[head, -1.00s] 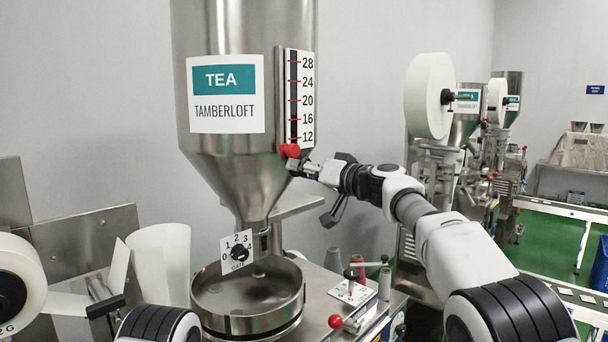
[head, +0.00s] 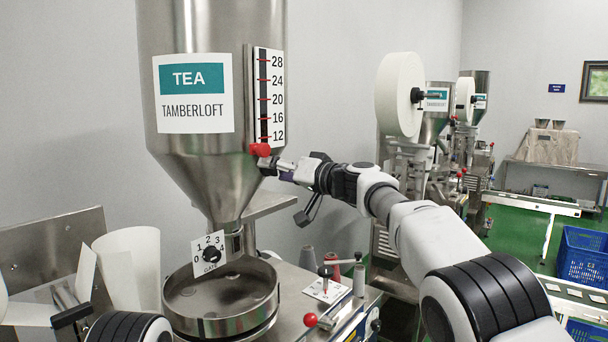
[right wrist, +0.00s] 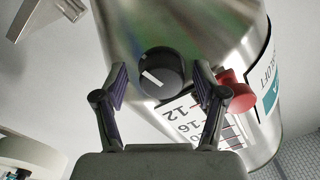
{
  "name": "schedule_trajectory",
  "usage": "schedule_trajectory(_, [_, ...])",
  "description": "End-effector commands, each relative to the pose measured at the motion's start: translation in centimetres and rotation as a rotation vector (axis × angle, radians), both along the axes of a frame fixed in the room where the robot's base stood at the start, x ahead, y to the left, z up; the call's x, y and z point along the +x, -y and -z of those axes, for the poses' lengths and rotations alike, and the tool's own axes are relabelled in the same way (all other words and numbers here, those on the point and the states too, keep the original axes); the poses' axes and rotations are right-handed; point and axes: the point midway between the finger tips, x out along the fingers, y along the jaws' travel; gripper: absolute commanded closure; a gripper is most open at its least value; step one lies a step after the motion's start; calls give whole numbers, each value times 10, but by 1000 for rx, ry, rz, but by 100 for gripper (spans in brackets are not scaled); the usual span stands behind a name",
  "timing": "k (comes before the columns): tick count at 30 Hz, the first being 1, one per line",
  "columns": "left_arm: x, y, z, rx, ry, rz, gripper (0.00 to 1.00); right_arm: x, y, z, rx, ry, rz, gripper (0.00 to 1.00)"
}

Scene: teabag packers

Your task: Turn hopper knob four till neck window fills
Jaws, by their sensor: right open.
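The steel hopper (head: 215,25) carries a TEA label and a level scale (head: 264,95) marked 12 to 28. A red knob (head: 260,150) sits at the foot of the scale; it also shows in the right wrist view (right wrist: 235,90). My right gripper (head: 278,166) is beside the hopper cone. In the right wrist view its open fingers (right wrist: 160,88) stand on both sides of a black knob (right wrist: 161,73) with a white line, apparently apart from it. A gate dial (head: 211,254) numbered 0 to 4 is at the hopper neck. Neck contents cannot be made out.
A round steel pan (head: 222,322) sits below the neck. A small lever with a black ball (head: 324,271) and a red ball knob (head: 310,320) stand to its right. A white paper roll (head: 400,95) and other machines are behind my right arm. Blue crates (head: 583,257) are far right.

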Motion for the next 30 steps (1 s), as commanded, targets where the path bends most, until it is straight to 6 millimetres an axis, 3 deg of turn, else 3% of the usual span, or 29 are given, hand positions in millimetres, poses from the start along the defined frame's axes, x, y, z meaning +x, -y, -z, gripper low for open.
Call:
schedule_trajectory(16, [0, 0, 0, 0, 0, 0, 60, -55, 84, -2, 5, 2, 7, 29])
schedule_trajectory(30, [0, 0, 0, 0, 0, 0, 60, -61, 93, 0, -2, 11, 6, 29])
